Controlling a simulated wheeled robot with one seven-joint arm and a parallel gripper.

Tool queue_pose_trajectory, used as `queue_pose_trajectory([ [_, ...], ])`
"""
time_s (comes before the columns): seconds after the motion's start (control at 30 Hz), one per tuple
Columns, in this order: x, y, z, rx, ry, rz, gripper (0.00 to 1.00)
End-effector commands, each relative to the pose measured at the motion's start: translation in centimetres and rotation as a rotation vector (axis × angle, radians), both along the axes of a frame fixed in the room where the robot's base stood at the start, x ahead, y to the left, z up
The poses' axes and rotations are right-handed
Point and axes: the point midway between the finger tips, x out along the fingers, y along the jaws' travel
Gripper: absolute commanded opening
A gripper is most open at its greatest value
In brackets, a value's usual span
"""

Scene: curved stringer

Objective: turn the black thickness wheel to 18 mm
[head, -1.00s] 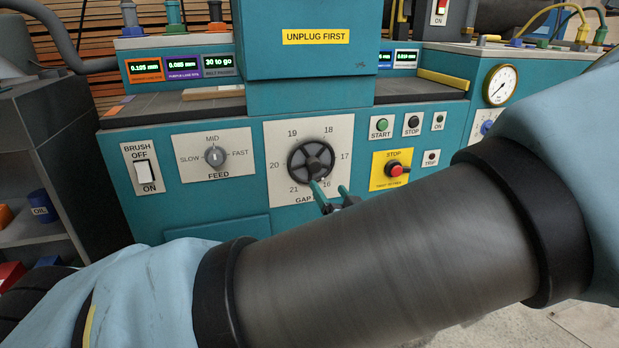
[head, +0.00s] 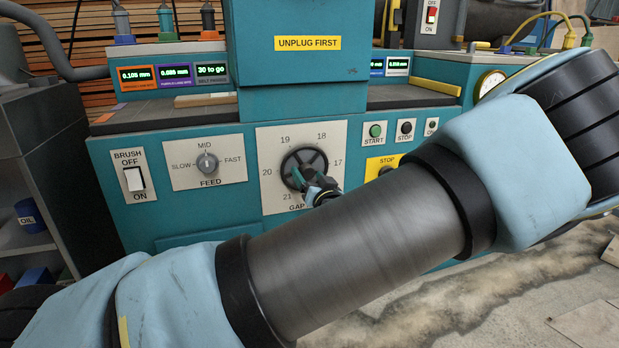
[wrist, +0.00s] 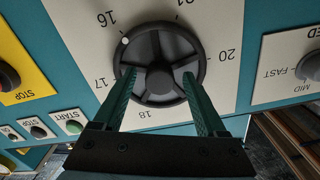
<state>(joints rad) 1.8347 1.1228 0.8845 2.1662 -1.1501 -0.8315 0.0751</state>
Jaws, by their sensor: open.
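The black thickness wheel (head: 305,155) is a spoked handwheel on the white GAP dial plate (head: 268,140), marked 16 to 21. It also shows in the wrist view (wrist: 162,50), upside down. A white dot on its rim points close to 16, slightly toward 17. My gripper (head: 302,179) is at the lower front of the wheel in the head view. In the wrist view my gripper (wrist: 160,73) is open, with one green finger over each side of the wheel's rim. I cannot tell whether the fingers touch it. My gripper hides the dial's lower right in the head view.
The FEED knob (head: 207,163) and the BRUSH switch (head: 134,179) are left of the dial. START (head: 375,131) and STOP (head: 406,128) buttons are to its right. My arm covers much of the lower right. A yellow UNPLUG FIRST label (head: 308,43) is on the housing above.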

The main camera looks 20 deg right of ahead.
Motion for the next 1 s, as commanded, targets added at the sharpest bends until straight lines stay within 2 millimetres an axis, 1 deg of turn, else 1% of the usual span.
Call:
queue_pose_trajectory([
  [0.07,-0.01,0.01,0.0,0.0,0.0,0.0,0.74],
  [0.1,-0.02,0.01,0.0,0.0,0.0,0.0,0.71],
  [0.73,-0.04,0.03,0.01,-0.001,0.0,0.001,0.0],
  [1.0,-0.03,0.05,0.0,-0.008,0.002,0.001,0.0],
])
